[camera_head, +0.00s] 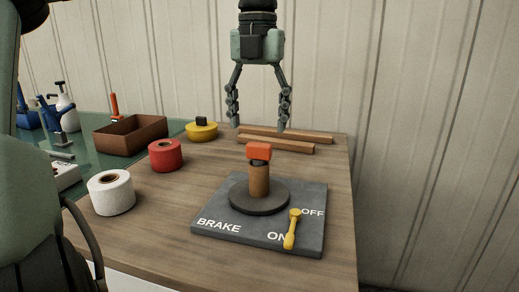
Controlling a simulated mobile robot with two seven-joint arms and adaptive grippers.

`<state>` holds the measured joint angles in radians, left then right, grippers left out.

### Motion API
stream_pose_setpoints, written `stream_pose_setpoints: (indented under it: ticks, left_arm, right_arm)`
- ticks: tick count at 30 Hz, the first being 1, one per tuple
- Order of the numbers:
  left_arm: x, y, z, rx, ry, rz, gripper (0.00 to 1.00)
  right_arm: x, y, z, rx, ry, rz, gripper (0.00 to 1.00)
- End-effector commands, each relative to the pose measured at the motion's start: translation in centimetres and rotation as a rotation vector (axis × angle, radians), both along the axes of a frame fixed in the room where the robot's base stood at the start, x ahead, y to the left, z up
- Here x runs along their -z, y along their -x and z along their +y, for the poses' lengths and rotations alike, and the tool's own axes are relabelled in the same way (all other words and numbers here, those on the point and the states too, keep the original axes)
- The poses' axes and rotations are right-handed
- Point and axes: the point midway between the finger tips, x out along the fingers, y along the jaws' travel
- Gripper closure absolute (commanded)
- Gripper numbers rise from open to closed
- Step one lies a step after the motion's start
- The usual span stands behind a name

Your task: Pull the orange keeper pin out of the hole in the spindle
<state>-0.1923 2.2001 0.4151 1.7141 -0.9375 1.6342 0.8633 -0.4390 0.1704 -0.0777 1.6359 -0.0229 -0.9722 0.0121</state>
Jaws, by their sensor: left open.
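The orange keeper pin (259,151) shows as a block-like orange head at the top of the spindle. The dark upper end of the spindle (259,162) shows just under it, and the hole is hidden. A brown cylinder (259,182) surrounds the spindle lower down, standing upright on a round dark disc (244,198). My left gripper (258,120) hangs from above with its fingers pointing down. It is open and empty, above the pin in the picture and apart from it. My right gripper is not in view.
The disc sits on a grey plate (215,212) marked BRAKE, ON and OFF, with a yellow lever (292,230). Behind lie wooden strips (275,142). A white roll (111,192), red roll (165,155), yellow roll (201,131) and brown tray (130,137) stand left.

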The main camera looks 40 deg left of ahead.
Motion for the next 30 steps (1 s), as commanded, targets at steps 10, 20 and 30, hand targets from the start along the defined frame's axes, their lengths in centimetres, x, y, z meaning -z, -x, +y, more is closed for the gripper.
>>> stream_pose_setpoints:
  ticks: [10,20,30]
  left_arm:
    - [4.8,0.0,-0.4,0.002,0.004,0.001,0.33]
    - [5.9,0.0,-0.3,0.001,0.003,-0.001,0.33]
    - [5.8,0.0,-0.3,0.001,0.003,-0.001,0.72]
  right_arm:
    - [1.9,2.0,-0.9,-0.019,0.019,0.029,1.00]
    - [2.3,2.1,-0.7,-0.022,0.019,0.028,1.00]
    - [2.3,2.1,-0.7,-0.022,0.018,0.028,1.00]
